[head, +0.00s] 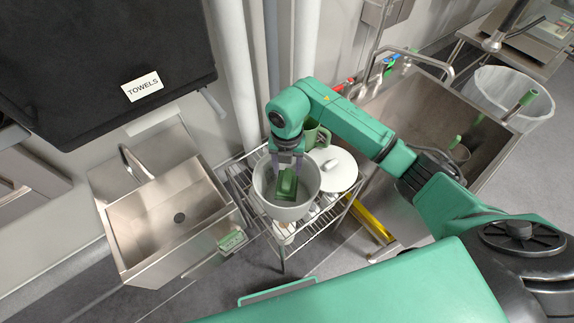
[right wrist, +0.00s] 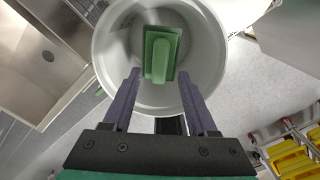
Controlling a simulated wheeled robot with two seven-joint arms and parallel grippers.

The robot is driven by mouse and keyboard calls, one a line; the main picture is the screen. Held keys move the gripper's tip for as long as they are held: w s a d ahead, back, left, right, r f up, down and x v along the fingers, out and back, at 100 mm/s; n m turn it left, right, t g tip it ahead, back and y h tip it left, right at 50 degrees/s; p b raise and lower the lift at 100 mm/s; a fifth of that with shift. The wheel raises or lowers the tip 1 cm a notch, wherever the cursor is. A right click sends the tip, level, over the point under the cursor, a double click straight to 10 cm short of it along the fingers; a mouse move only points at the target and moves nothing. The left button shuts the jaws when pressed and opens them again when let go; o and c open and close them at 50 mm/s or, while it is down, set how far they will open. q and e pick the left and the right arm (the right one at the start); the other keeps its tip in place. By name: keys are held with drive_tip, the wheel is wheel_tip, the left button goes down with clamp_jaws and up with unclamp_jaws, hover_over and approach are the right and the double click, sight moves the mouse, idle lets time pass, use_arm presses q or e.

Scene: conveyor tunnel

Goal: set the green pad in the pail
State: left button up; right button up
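The green pad (head: 287,184), a flat block with a raised handle, is inside the round grey-white pail (head: 263,193). The pail stands on a wire rack cart. In the right wrist view the pad (right wrist: 161,52) lies within the rim of the pail (right wrist: 215,68). My right gripper (head: 287,163) reaches down over the pail opening. Its two purple fingers (right wrist: 159,74) are spread apart, with a gap on each side of the pad's handle. Whether the pad rests flat on the bottom or leans on the wall is hard to tell. My left gripper is not in view.
A round white lid (head: 337,168) and a green pitcher (head: 318,135) are beside the pail on the wire cart (head: 312,226). A small steel sink (head: 165,215) is at left, with a green item (head: 231,240) at its front. A larger sink (head: 425,105) is at right.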

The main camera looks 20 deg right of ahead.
sight(287, 178)
idle(0.6)
wheel_tip(287, 178, up, 7)
drive_tip(key=p, duration=0.4)
drive_tip(key=shift+p, duration=0.4)
